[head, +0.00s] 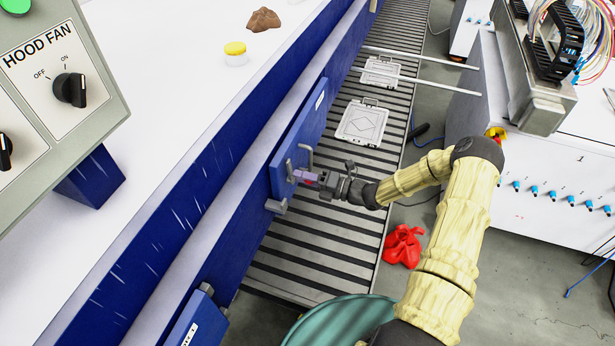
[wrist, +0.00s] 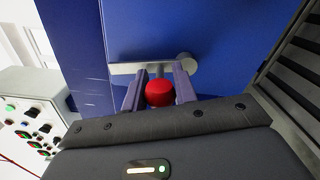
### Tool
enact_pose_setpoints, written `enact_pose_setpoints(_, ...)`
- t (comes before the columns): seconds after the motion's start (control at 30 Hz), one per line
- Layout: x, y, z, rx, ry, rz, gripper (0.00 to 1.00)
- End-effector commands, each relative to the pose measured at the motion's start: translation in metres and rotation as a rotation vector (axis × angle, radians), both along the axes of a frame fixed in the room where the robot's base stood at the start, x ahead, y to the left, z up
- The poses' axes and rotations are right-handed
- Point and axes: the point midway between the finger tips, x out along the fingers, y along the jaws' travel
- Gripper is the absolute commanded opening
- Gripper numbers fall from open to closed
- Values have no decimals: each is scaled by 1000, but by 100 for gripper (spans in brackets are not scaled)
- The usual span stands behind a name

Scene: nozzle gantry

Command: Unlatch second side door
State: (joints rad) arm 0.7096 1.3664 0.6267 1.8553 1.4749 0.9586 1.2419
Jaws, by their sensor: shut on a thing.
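A blue side door (head: 300,135) stands at the edge of the roller conveyor, with a metal handle on its face. In the wrist view, the blue door panel (wrist: 150,30) carries a grey metal latch bar (wrist: 125,69) lying roughly level, with a round pivot at its right end. A red knob (wrist: 159,93) sits on the latch, between the two fingers of my gripper (wrist: 159,95). My gripper (head: 309,180) is shut on this knob, close in front of the door's lower part. In the head view the fingers mostly hide the knob.
Another blue door (head: 195,322) is at the lower left. White crates (head: 364,122) lie on the roller conveyor (head: 340,215). A red crumpled item (head: 402,246) lies on the floor, and a teal bin (head: 335,322) stands below my arm. A white cabinet (head: 530,195) stands at the right.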

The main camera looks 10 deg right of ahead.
Motion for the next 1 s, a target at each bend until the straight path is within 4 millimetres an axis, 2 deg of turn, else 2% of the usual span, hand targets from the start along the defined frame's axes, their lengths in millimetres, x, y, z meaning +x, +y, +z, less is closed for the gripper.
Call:
enact_pose_setpoints(0.2,0,0,0,2,1,-2,0)
enact_pose_setpoints(0.23,0,0,0,2,1,-2,30)
enact_pose_setpoints(0.33,1,-1,0,1,0,-3,49)
enact_pose_setpoints(0.73,-2,-7,-1,0,0,-4,49)
enact_pose_setpoints(0.87,-9,-21,-3,-1,1,-5,49)
enact_pose_setpoints(1.0,-20,-44,-4,-2,0,-7,49)
